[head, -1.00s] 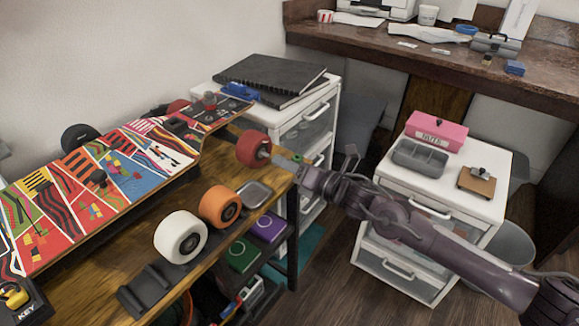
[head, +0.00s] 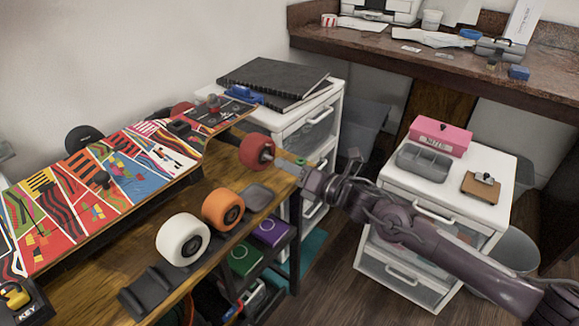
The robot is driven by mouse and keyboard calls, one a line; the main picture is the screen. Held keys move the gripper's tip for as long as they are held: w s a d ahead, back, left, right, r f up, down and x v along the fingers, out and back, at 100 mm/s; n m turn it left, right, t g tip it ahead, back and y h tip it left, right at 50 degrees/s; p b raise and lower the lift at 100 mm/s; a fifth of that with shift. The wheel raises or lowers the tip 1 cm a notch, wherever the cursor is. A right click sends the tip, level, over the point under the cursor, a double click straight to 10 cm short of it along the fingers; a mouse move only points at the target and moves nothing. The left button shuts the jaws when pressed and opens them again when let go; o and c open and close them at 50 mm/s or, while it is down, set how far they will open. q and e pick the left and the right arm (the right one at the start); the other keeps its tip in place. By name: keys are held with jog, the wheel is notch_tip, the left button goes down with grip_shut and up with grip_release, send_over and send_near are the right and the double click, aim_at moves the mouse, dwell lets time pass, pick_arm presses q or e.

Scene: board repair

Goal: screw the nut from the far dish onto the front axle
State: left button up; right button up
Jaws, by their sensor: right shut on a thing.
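The skateboard (head: 120,180) lies on the wooden bench with its colourful face up. A red wheel (head: 254,151) sits on the near end of its front axle. My right gripper (head: 284,166) is level with the wheel's outer face, at the axle end. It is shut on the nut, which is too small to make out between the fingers. I cannot make out a second dish. My left gripper is out of view.
An orange wheel (head: 222,208) and a white wheel (head: 182,240) stand along the bench edge by a dark rack (head: 148,292).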

jog(key=shift+w+a+b, duration=0.1)
jog(key=shift+a+b, duration=0.05)
jog(key=shift+b, duration=0.15)
dwell(0.4)
jog(key=shift+w+a+b, duration=0.3)
jog(key=shift+a, duration=0.1)
jog(key=shift+b, duration=0.35)
dwell(0.7)
dwell(0.3)
jog(key=shift+w+a+b, duration=0.35)
jog(key=shift+a+b, duration=0.05)
jog(key=shift+a, duration=0.05)
jog(key=shift+b, duration=0.3)
dwell(0.8)
dwell(0.3)
